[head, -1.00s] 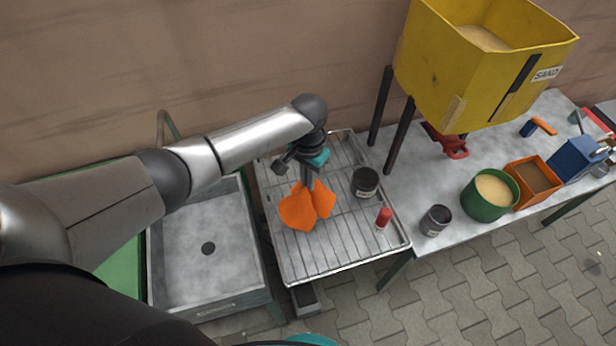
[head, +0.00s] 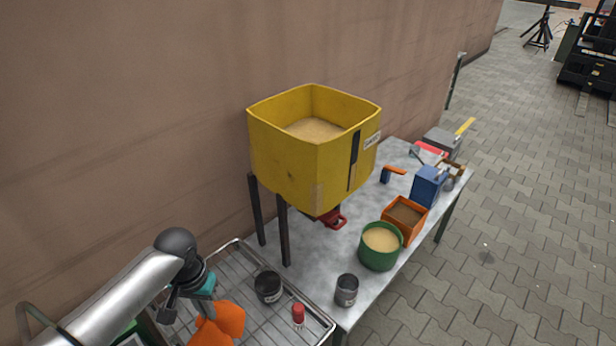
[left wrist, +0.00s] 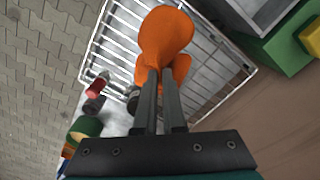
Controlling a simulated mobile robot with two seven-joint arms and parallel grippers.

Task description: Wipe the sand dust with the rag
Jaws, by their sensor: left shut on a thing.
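My left gripper (head: 207,308) is shut on an orange rag (head: 221,325), which hangs bunched from the fingers over the wire rack at the lower left of the head view. The left wrist view also shows the rag (left wrist: 165,35) gripped between the fingertips (left wrist: 160,75). The grey worktable (head: 320,248) stands to the right of the rack. I cannot make out sand dust clearly on its surface. A yellow sand bin (head: 285,160) on dark legs stands over the table, with a red outlet (head: 332,218) under it. My right gripper is not in view.
A dark can (head: 268,287) and a red-capped bottle (head: 298,316) stand on the rack (head: 240,262). A grey can (head: 346,290), green sand tub (head: 380,247), orange box (head: 405,215) and blue box (head: 428,187) line the table's front side. A wall rises behind.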

